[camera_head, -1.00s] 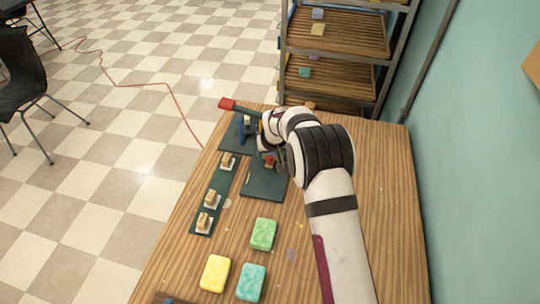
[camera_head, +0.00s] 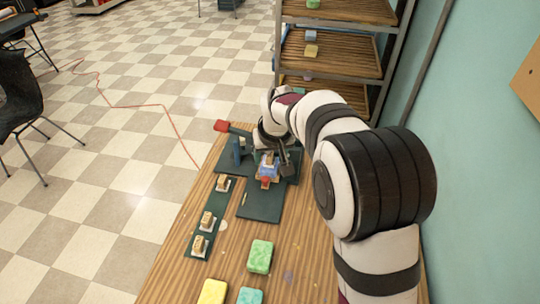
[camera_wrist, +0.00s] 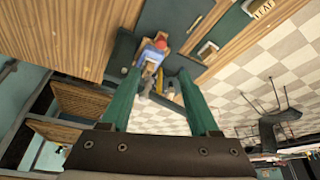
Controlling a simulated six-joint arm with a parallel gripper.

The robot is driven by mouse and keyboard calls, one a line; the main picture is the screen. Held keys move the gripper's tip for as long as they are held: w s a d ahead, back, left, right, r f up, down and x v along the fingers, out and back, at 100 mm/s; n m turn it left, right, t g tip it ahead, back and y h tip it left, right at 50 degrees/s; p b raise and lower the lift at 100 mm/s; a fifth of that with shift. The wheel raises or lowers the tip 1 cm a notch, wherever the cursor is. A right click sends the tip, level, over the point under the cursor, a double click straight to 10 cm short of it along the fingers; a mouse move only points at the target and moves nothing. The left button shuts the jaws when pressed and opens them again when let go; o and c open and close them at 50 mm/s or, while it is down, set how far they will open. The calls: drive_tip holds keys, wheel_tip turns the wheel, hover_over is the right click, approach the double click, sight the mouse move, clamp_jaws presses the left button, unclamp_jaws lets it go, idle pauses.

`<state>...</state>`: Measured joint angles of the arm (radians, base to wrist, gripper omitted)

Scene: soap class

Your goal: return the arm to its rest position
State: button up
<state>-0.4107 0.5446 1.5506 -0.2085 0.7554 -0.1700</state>
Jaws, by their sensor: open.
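My gripper (camera_wrist: 159,72) is open in the wrist view, its two green fingers apart with nothing held between them. Beyond the fingertips is a small fixture with blue, red and pale wood-coloured parts (camera_wrist: 151,54). In the head view the same fixture (camera_head: 267,170) sits on a dark green plate at the far part of the table. My gripper (camera_head: 285,158) is close beside and above it there, partly hidden by my wrist. Whether it touches anything is not clear. My arm reaches in from the lower right with its elbow raised.
On the wooden table (camera_head: 300,240) lie a dark strip with several pale blocks (camera_head: 207,220), a green bar (camera_head: 260,256), a yellow bar (camera_head: 213,292) and a teal bar (camera_head: 250,296). A red-ended lever (camera_head: 222,126) sticks out left. A shelf rack (camera_head: 335,55) stands behind; a wall is right.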

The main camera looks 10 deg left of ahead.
idle(0.4)
drive_tip(key=s+d+r+m+g, duration=0.2)
drive_tip(key=s+d+r+m, duration=0.3)
drive_tip(key=s+d, duration=0.65)
drive_tip(key=s+d+m+g, duration=0.1)
drive_tip(key=s+d+m, duration=0.1)
drive_tip(key=s, duration=1)
drive_tip(key=s+d+f+m+g, duration=0.1)
drive_tip(key=s+d+m, duration=0.2)
drive_tip(key=s, duration=0.9)
drive_tip(key=shift+d, duration=0.45)
